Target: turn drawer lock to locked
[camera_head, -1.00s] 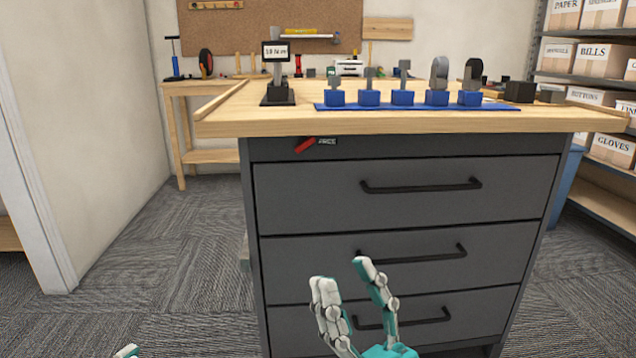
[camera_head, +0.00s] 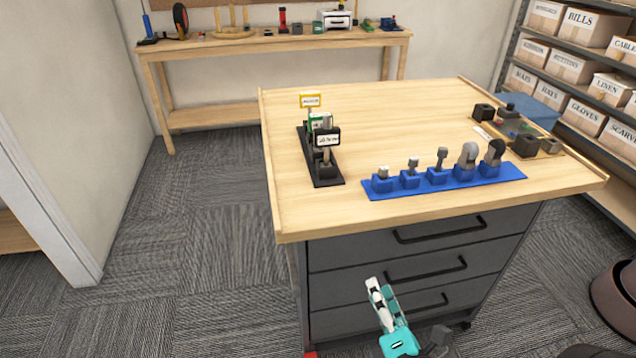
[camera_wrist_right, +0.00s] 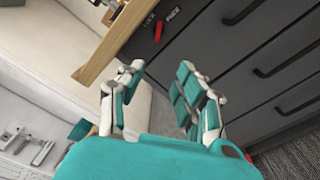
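The drawer lock's red lever (camera_wrist_right: 158,31) shows in the right wrist view, high on the grey cabinet front under the wooden top. Small dark labels (camera_wrist_right: 172,14) sit beside it; I cannot tell which one the lever points to. In the head view the lock is hidden under the worktop's overhang. My right gripper (camera_head: 374,288) is in front of the drawers in the head view. In the right wrist view its fingers (camera_wrist_right: 160,88) are spread and empty, apart from the lever. My left gripper is out of view.
The wooden worktop (camera_head: 400,110) overhangs the grey drawers (camera_head: 340,290) with black bar handles. A blue tool rack (camera_head: 440,187) and a black stand (camera_head: 322,165) are on top. Carpet (camera_head: 220,240) is clear to the left. Box shelves (camera_head: 570,75) stand at the right.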

